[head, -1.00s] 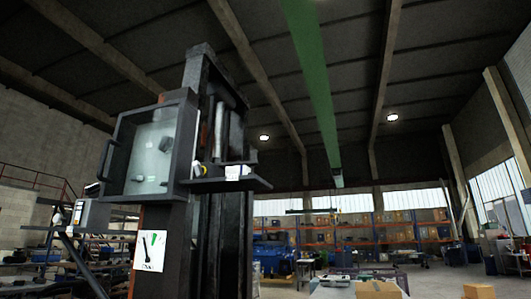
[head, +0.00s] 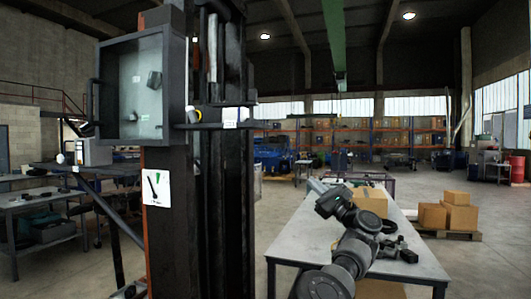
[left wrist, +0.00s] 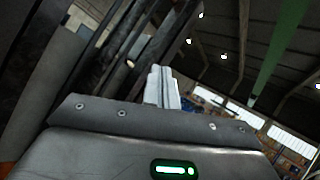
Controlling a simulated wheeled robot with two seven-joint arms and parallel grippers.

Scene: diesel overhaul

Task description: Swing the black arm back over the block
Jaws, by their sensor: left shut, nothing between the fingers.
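My left gripper (head: 316,186) is in front of the grey table, to the right of the dark column (head: 215,200). Its pale fingers (left wrist: 163,88) are shut and empty, pointing up in the left wrist view. A dark horizontal arm (head: 95,169) with a slanted brace shows left of the column; I cannot tell for sure that it is the task's black arm. A blue engine-like mass (head: 272,153) stands far behind; I cannot tell whether it is the block. My right gripper is not in view.
A white sign (head: 156,188) and an open grey cabinet (head: 133,88) are on the column. The grey table (head: 410,274) bears a cardboard box (head: 369,201). More boxes (head: 459,212) stand on a pallet at right. A workbench (head: 45,203) stands at left.

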